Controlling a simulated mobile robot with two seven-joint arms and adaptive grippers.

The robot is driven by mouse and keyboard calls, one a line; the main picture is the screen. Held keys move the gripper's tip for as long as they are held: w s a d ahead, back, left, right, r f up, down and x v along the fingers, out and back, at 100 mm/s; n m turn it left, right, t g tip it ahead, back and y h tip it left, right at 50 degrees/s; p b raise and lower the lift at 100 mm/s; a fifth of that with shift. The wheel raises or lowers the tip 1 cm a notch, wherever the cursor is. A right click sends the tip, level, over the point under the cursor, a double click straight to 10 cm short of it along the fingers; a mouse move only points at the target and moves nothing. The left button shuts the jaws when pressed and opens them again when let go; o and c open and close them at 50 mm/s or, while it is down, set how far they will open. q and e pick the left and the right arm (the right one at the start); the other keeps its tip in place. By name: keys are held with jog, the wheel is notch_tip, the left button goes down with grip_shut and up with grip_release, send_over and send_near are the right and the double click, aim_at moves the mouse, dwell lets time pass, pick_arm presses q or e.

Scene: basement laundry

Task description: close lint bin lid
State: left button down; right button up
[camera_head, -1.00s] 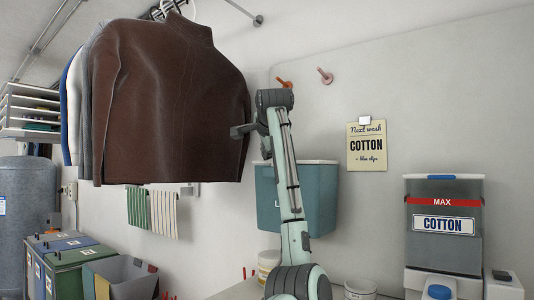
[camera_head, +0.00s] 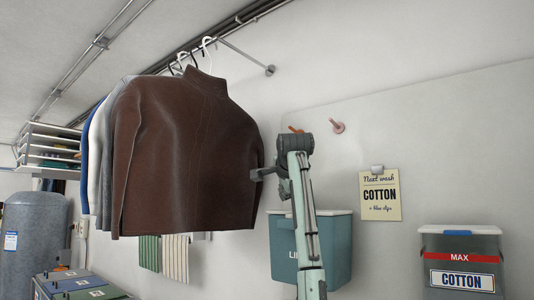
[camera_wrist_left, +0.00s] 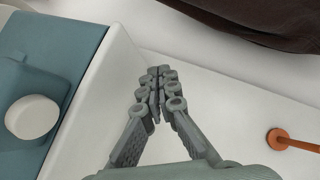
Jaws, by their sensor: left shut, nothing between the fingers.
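The lint bin (camera_head: 338,250) is a teal box on the wall, its label partly hidden behind my left arm. A pale rim or lid edge (camera_head: 335,212) runs along its top; from here I cannot tell how far the lid is open. My left gripper (camera_head: 256,174) is above and left of the bin, near the brown sweater's right edge. In the left wrist view the gripper's fingers (camera_wrist_left: 158,80) are together and empty. A teal surface (camera_wrist_left: 85,50) with a pale border and a round white part (camera_wrist_left: 33,117) lies to their left, apart from them. My right gripper is out of view.
The brown sweater (camera_head: 185,150) hangs close beside my left gripper; its dark cloth also shows in the wrist view (camera_wrist_left: 250,25). A pink peg (camera_head: 338,127) and an orange peg (camera_wrist_left: 279,139) stick out of the wall. A note (camera_head: 380,195) and a COTTON container (camera_head: 460,262) are at right.

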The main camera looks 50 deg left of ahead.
pick_arm(q)
jog(key=shift+w+a+r+p, duration=0.1)
jog(key=shift+r+p, duration=0.45)
jog(key=shift+r, duration=0.4)
jog(key=s+d+r+b, duration=0.1)
jog(key=s+r, duration=0.5)
jog(key=s, duration=0.1)
jog(key=shift+d+r, duration=0.35)
jog(key=shift+r, duration=0.05)
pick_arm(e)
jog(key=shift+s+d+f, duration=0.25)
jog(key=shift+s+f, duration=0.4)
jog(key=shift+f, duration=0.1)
